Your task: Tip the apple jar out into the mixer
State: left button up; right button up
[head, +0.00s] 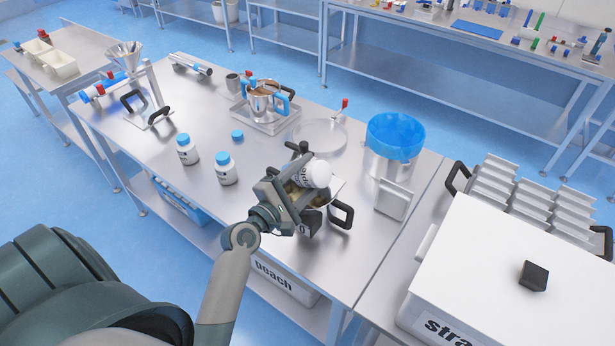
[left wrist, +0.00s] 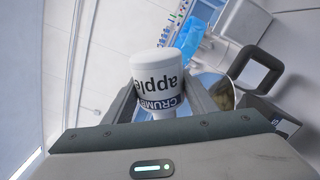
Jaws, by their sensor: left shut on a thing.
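The apple jar (head: 317,174) is a white jar with a dark label band. My left gripper (head: 293,191) is shut around it, above the front of the table. In the left wrist view the jar (left wrist: 156,72) sits between the fingers with its "apple" lettering upside down and its narrower neck downward. A steel vessel with black handles (head: 343,214), seemingly the mixer, is directly below the jar, and its rim and handle (left wrist: 262,68) show in the left wrist view. The gripper covers much of it, so I cannot see the jar's mouth or any flow. My right gripper is out of view.
Two capped white jars (head: 226,170) and a loose blue cap (head: 237,135) are to the left. A steel pot with blue handles (head: 263,99) stands behind. A blue-lined container (head: 394,142) is at right, near a large white box (head: 510,265).

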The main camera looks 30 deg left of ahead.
aim_at(309, 163)
pick_arm(q)
jog(key=m, duration=0.1)
jog(key=r+m, duration=0.1)
jog(key=m, duration=0.1)
jog(key=shift+r, duration=0.25)
notch_tip(309, 163, up, 4)
jog(key=m, duration=0.9)
jog(key=shift+f, duration=0.2)
notch_tip(309, 163, up, 4)
jog(key=m, duration=0.8)
jog(key=shift+f+m, duration=0.2)
jog(key=shift+m, duration=0.2)
jog(key=r+m, duration=0.1)
jog(key=m, duration=0.2)
jog(key=shift+r+m, duration=0.2)
jog(key=shift+m, duration=0.1)
jog(key=shift+f, duration=0.1)
